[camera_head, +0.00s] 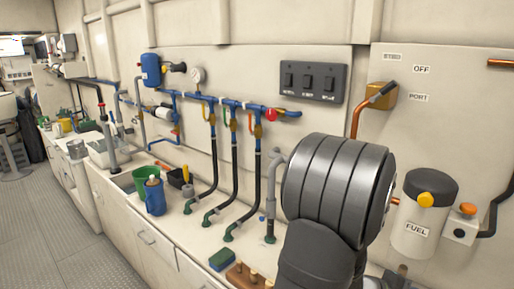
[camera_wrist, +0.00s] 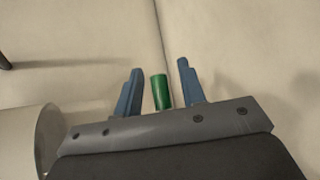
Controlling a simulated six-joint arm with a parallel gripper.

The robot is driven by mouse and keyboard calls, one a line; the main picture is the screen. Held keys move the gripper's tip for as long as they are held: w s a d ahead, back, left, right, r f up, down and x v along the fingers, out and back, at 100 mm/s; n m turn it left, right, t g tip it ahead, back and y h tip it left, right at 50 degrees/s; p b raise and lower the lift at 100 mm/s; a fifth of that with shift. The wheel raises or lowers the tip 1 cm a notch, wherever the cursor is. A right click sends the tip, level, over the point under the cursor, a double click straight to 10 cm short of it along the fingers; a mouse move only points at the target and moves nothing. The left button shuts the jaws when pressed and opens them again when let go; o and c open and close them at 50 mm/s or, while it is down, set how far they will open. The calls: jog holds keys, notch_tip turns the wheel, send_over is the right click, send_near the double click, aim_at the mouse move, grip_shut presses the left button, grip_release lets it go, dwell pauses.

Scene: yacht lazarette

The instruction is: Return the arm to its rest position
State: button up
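My arm fills the right front of the head view as a large ribbed dark grey link; its gripper end does not show there. In the wrist view my gripper (camera_wrist: 157,78) has two blue fingers standing apart. A short green cylinder (camera_wrist: 160,92) shows between them, with a narrow gap on each side. I cannot tell what it is or whether it lies behind the fingers. Pale wall panels with a vertical seam are beyond the fingertips. I cannot tell the arm's whole pose from these views.
The floor (camera_head: 50,220) is clear.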

jog(key=shift+w+a+r+n+g+h, duration=0.1)
jog(key=shift+r+n+g+h, duration=0.1)
jog(key=shift+r+n+h, duration=0.25)
jog(key=shift+w+a+r+n+g+h, duration=0.1)
jog(key=shift+r+n+g+h, duration=0.15)
jog(key=shift+h, duration=0.3)
jog(key=shift+s, duration=0.1)
